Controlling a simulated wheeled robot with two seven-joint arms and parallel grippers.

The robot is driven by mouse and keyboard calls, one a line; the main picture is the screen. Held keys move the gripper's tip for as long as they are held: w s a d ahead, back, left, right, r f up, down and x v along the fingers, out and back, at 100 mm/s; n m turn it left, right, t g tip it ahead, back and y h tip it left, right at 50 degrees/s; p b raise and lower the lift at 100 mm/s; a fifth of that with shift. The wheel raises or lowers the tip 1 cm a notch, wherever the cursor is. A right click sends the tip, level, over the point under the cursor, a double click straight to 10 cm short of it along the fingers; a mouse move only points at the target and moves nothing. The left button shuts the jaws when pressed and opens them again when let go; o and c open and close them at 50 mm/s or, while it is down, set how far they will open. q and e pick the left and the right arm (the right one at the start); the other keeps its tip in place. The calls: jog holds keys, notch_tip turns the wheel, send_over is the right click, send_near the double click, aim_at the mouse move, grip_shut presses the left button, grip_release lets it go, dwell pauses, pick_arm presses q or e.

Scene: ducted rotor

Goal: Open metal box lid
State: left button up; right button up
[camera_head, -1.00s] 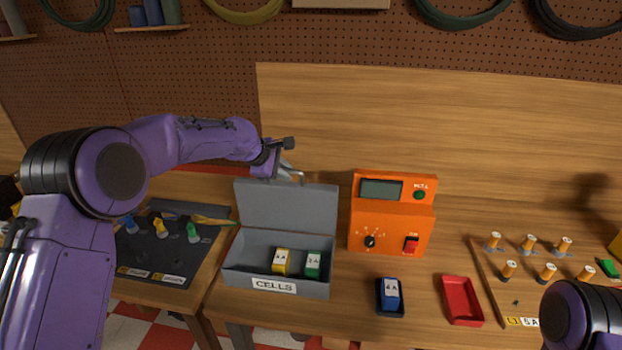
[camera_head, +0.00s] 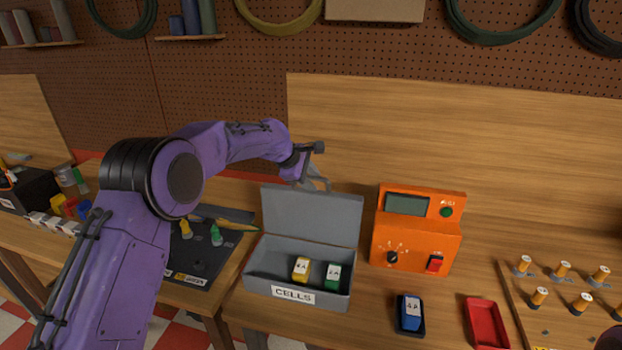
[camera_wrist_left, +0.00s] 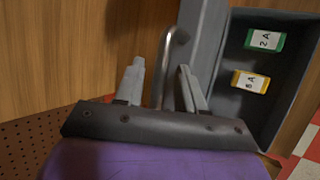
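The grey metal box (camera_head: 295,298), labelled CELLS, stands on the bench with its lid (camera_head: 312,215) raised upright at the back. A yellow cell (camera_head: 301,269) and a green cell (camera_head: 333,275) sit inside; both also show in the left wrist view. My left gripper (camera_head: 316,178) is at the lid's top edge. In the left wrist view its fingers (camera_wrist_left: 161,75) are apart, with the lid's bent metal handle (camera_wrist_left: 168,50) between them and gaps beside it. My right gripper is out of view.
An orange meter (camera_head: 416,232) stands right of the box. A blue cell in a dark tray (camera_head: 409,328), a red tray (camera_head: 486,324) and a board with several pegs (camera_head: 535,325) lie further right. A dark tool mat (camera_head: 205,262) is at left.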

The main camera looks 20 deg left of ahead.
pick_arm(q)
jog(key=shift+s+a+r+b, duration=0.15)
jog(key=shift+s+r+b, duration=0.05)
jog(key=shift+r+b, duration=0.1)
jog(key=b+v, duration=0.2)
jog(key=v, duration=0.7)
jog(key=shift+s+r, duration=0.25)
jog(key=shift+r, duration=0.05)
jog(key=shift+a, duration=0.1)
